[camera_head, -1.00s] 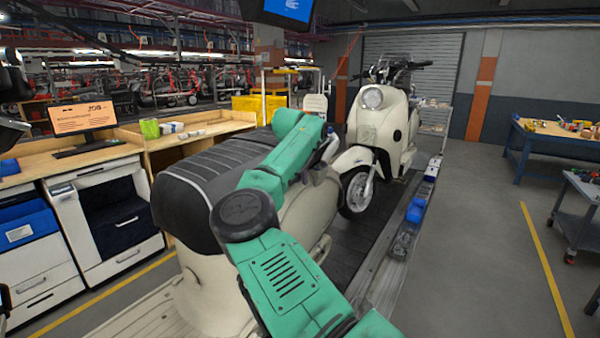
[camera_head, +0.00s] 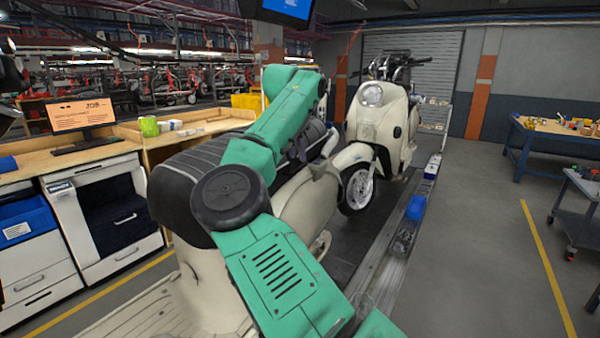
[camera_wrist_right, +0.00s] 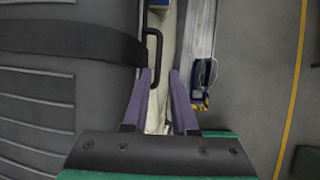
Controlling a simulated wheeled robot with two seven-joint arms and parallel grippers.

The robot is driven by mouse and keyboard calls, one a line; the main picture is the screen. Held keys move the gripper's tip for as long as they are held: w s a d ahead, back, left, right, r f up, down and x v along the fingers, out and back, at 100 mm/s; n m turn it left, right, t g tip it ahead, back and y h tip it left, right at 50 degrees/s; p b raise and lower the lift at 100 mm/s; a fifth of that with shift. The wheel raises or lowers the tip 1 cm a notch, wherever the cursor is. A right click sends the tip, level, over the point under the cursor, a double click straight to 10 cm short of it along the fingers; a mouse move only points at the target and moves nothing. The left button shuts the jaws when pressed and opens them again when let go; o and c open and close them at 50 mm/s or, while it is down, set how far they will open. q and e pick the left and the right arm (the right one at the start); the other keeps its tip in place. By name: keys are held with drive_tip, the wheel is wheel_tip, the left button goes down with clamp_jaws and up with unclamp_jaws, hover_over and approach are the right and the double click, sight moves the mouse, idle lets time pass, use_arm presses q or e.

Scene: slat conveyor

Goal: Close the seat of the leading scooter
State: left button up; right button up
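The nearest scooter has a cream body (camera_head: 205,285) and a black ribbed seat (camera_head: 172,192). The seat lies along the top of the body; I cannot tell whether it is fully down, because my green right arm crosses over it. My right gripper (camera_head: 324,160) is at the seat's far right side and partly hidden. In the right wrist view the same gripper (camera_wrist_right: 161,75) is open, its two purple fingers apart with nothing held. There the grey seat (camera_wrist_right: 60,90) with a dark strap fills the left, and a black bar (camera_wrist_right: 154,48) is just ahead of the fingertips. My left gripper is out of view.
A second cream scooter (camera_head: 375,125) stands behind on the dark conveyor (camera_head: 345,240), with a metal rail on its right. Wooden workbenches (camera_head: 75,160) with drawers line the left. A blue table (camera_head: 545,135) and grey cart stand right. The grey floor between is clear.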

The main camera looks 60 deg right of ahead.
drive_tip(key=v, duration=0.5)
drive_tip(key=shift+s+a+r, duration=0.1)
drive_tip(key=shift+a+r, duration=0.05)
drive_tip(key=shift+r, duration=0.15)
drive_tip(key=shift+f, duration=0.1)
